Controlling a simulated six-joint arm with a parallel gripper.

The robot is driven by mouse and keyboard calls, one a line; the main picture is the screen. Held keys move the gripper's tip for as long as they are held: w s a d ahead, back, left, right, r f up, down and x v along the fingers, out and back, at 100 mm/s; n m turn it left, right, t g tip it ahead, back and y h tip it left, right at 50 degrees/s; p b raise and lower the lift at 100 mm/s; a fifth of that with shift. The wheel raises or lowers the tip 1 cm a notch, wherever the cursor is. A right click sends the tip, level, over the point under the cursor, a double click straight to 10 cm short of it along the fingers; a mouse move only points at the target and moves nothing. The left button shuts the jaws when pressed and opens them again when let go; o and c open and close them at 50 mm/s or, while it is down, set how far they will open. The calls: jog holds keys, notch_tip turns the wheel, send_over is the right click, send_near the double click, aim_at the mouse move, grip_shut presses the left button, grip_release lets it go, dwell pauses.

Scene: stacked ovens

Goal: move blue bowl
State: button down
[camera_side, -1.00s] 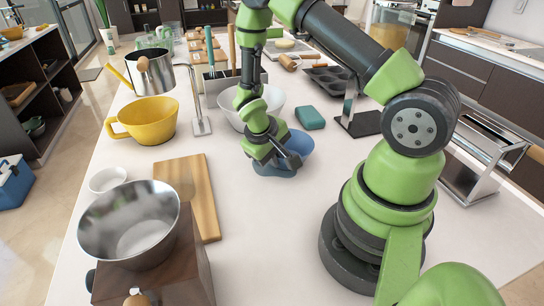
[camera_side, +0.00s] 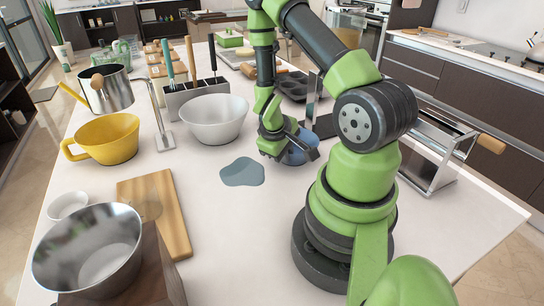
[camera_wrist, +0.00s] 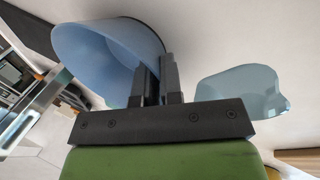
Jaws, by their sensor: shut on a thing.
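The blue bowl (camera_side: 300,157) is right of the middle in the side view, largely hidden behind my gripper (camera_side: 294,143). My gripper is shut on the bowl's rim. In the wrist view the bowl (camera_wrist: 105,55) fills the upper left, with its wall between the two dark fingers (camera_wrist: 160,70). How far the bowl is above the counter is hard to tell. A flat grey-blue patch (camera_side: 242,172) with a wavy outline lies on the counter left of the bowl, apart from it; it also shows in the wrist view (camera_wrist: 240,88).
A white bowl (camera_side: 215,119) stands behind the patch, near a grey utensil holder (camera_side: 188,101). A yellow bowl (camera_side: 107,138), wooden board (camera_side: 155,212) and metal bowl (camera_side: 92,250) stand at left. A metal rack (camera_side: 432,157) stands at right. The front middle counter is clear.

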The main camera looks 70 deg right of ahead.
jog(key=shift+s+d, duration=0.6)
jog(key=shift+s, duration=0.05)
jog(key=c, duration=1.2)
grip_release()
jog(key=v, duration=1)
